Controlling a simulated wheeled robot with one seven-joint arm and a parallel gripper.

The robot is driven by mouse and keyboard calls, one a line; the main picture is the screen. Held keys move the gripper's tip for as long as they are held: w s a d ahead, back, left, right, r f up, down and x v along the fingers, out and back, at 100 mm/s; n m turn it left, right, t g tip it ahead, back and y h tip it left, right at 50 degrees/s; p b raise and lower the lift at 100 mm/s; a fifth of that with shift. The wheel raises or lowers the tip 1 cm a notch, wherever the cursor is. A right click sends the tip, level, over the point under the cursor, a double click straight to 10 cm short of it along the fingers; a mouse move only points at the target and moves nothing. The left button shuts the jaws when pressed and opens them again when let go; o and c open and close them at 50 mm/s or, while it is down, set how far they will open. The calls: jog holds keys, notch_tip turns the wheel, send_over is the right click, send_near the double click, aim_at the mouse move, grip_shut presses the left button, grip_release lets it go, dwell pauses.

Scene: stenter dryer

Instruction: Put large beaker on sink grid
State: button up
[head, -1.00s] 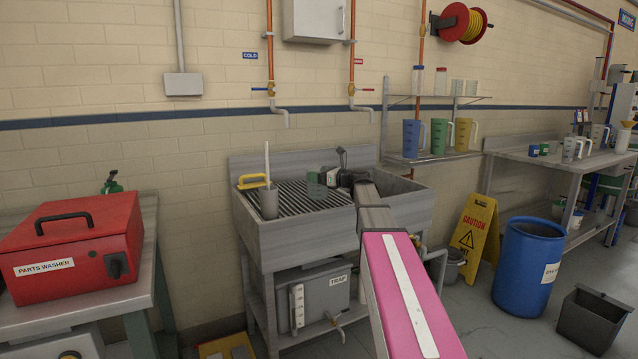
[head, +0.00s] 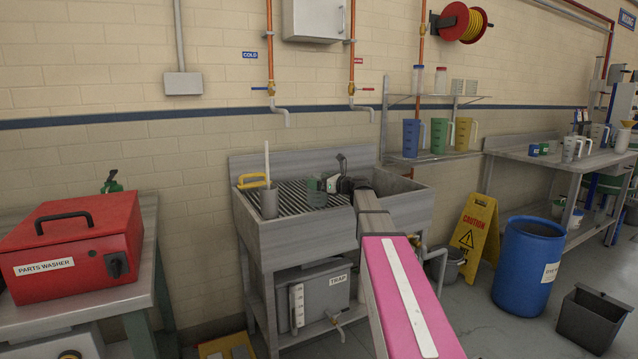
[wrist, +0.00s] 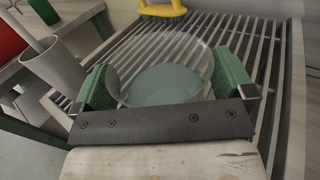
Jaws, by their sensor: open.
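The large beaker (wrist: 168,62) is clear, with a round rim and a bluish base, and shows in the wrist view over the sink grid (wrist: 270,40). It appears to stand upright on the grid bars, though its base contact is partly hidden. My gripper (wrist: 164,82) is open, with one green pad on each side of the beaker. A small gap seems to show at the pads, but touching is hard to judge. In the head view my gripper (head: 328,184) is low over the right part of the grid (head: 292,200), with the beaker small and hard to separate from the green pads.
A grey cup (head: 269,202) with a white rod stands at the grid's left front, beside a yellow-handled tool (head: 254,181). The sink basin (head: 410,205) is right of the grid. Pipes with taps (head: 271,90) hang on the wall above. The grid's middle looks clear.

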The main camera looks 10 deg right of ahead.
jog(key=v, duration=1.2)
